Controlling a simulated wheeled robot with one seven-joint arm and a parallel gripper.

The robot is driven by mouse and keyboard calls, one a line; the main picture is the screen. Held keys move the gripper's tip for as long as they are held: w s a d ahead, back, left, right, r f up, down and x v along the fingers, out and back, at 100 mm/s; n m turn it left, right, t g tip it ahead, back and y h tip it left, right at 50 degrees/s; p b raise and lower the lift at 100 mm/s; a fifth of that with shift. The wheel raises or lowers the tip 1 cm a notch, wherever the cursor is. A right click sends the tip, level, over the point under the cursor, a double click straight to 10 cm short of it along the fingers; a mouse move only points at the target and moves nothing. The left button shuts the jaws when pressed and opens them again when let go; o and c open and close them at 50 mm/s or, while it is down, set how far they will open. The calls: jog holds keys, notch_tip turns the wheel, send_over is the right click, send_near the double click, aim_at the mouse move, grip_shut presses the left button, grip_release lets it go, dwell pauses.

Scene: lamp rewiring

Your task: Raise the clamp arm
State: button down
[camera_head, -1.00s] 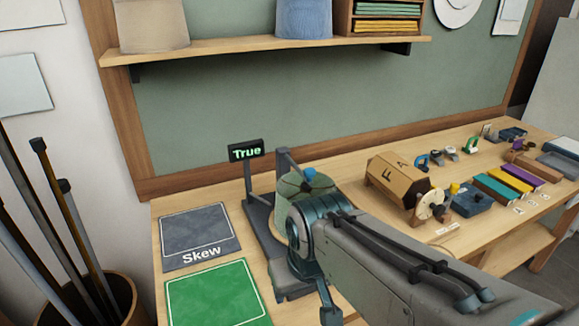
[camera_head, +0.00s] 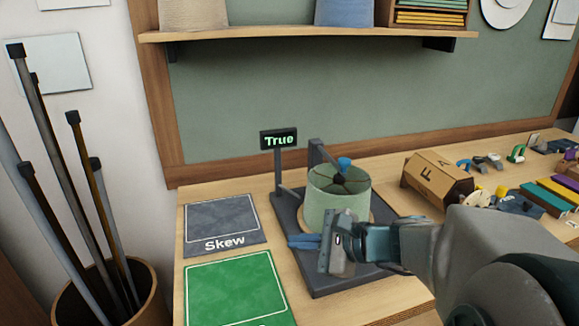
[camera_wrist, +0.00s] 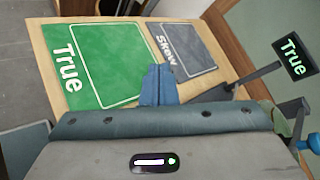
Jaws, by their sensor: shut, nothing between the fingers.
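The clamp arm (camera_head: 324,152) is a dark bar on an upright at the back of a dark stand (camera_head: 330,283). It slopes down to a blue knob (camera_head: 344,164) at the top centre of a pale green lampshade (camera_head: 326,200); whether it touches is unclear. The knob also shows at the right edge of the wrist view (camera_wrist: 314,144). My gripper (camera_head: 303,241) is shut and empty, its blue fingers pointing left, in front of the shade's lower left and below the knob. The fingertips also show in the wrist view (camera_wrist: 158,70). My wrist hides part of the stand.
A display reading "True" (camera_head: 279,139) stands on a post behind the stand's left. A grey "Skew" mat (camera_head: 222,220) and a green mat (camera_head: 236,290) lie left of it. A lettered wooden box (camera_head: 437,180) and small parts are to the right. A shelf hangs above.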

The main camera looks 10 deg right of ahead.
jog(key=w+d+r+m+t+h+b, duration=0.1)
jog(key=w+d+m+t+h, duration=0.15)
jog(key=d+m, duration=0.3)
jog(key=w+d+m+t+h+b, duration=0.1)
jog(key=d+m+t+h, duration=0.1)
jog(key=d+m+t, duration=0.35)
jog(key=w+d+r+m+t+h+b, duration=0.1)
jog(key=w+d+m+t+h+b, duration=0.2)
jog(key=d, duration=0.5)
jog(key=w+a+g+p, duration=0.1)
jog(key=w+p, duration=0.1)
jog(key=w, duration=0.7)
jog(key=shift+r+m+p, duration=0.25)
jog(key=shift+m+p, duration=0.05)
jog(key=shift+a, duration=0.1)
